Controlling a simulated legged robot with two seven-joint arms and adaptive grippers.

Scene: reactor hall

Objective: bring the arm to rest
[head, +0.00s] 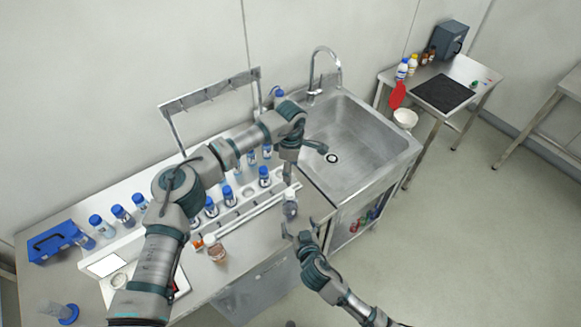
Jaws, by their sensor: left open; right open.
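My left arm reaches across the bench, and its gripper (303,164) hangs open near the sink's left edge. My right gripper (300,229) is open at the front edge of the bench, lower in the view. A small pale item (290,208) shows between the two grippers; I cannot tell exactly what it is. Neither gripper visibly holds anything.
The steel sink (345,135) with its tall tap (322,60) is right of the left gripper. Blue-capped bottles (264,177) stand in a row on the bench, partly behind my arm. A brown jar (216,251) stands near the front. Floor at right is clear.

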